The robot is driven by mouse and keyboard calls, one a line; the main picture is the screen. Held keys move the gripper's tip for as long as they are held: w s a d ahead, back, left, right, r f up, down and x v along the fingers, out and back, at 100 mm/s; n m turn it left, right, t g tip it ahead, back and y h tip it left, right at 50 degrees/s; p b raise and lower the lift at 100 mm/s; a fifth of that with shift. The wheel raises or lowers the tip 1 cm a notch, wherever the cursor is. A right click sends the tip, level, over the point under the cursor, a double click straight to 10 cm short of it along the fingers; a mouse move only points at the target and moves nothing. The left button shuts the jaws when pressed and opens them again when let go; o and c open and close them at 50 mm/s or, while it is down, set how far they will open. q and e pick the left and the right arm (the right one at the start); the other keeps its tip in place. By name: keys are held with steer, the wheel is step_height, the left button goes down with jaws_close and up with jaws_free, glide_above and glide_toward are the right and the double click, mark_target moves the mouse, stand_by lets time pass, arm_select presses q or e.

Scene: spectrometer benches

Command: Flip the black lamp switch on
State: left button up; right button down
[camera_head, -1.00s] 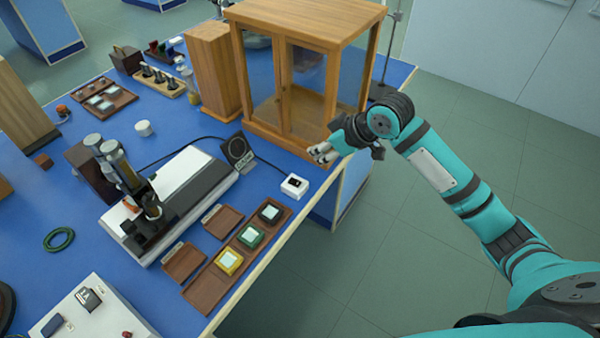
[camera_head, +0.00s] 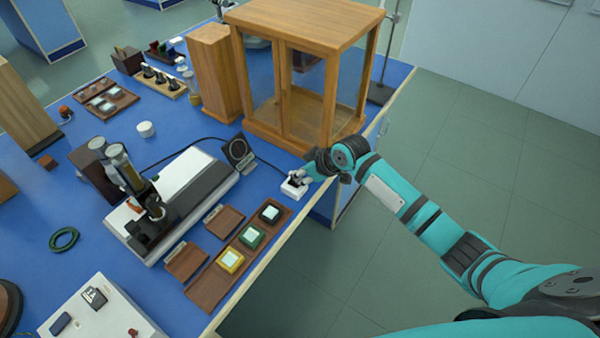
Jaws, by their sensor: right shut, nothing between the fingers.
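A small white switch box (camera_head: 292,190) sits on the blue bench near its right edge. Its black rocker showed on top earlier and is now mostly hidden by my right gripper. My right gripper (camera_head: 301,178) is shut and empty, with its fingertips right over the top of the box. I cannot tell whether they touch the rocker or which way the rocker is tipped. My left gripper is not in view.
A wooden glazed cabinet (camera_head: 262,122) stands just behind the switch box. Open floor is to the right.

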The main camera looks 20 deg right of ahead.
steer(key=shift+f, duration=0.15)
steer(key=shift+s+d+f, duration=0.1)
steer(key=shift+f, duration=0.25)
steer(key=shift+w+a+r, duration=0.25)
steer(key=shift+w+a, duration=0.25)
steer(key=shift+w, duration=0.15)
